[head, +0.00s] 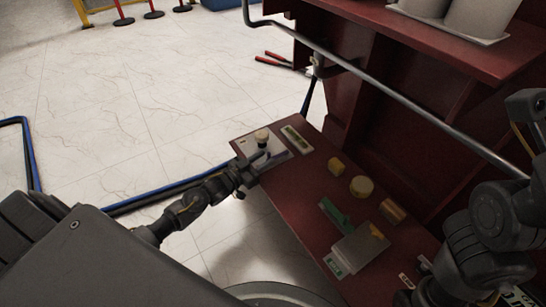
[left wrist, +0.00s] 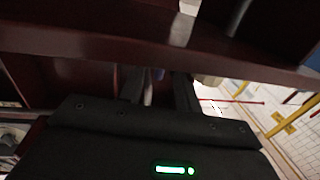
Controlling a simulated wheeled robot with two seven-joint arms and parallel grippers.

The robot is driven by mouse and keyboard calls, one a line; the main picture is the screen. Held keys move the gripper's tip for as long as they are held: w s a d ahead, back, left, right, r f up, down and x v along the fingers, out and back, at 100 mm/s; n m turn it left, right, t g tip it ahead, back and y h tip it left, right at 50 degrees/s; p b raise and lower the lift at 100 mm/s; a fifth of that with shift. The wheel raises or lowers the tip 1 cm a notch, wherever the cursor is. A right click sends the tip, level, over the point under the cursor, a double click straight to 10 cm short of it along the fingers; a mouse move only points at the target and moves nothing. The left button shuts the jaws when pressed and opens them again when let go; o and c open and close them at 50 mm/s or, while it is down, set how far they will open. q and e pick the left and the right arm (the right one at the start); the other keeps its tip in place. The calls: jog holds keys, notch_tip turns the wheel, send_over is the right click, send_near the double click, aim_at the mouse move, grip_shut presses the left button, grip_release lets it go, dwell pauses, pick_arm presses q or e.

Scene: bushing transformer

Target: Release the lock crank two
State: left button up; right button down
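In the head view, a white plate (head: 280,158) with a beige round-topped knob (head: 262,136) sits at the far left end of a dark red bench. I cannot tell for certain which part is lock crank two. My left gripper (head: 256,163) is at the plate's near left edge, just below the knob. In the left wrist view, its two dark fingers (left wrist: 160,90) stand apart with a narrow pale piece between them; contact is not clear. My right arm is at the lower right of the head view; its fingertips are not clear.
Blue and black hoses (head: 165,190) lie on the open tiled floor.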

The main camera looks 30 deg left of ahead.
pick_arm(q)
jog(key=b+x, duration=0.2)
jog(key=x, duration=0.3)
grip_shut()
dwell(0.3)
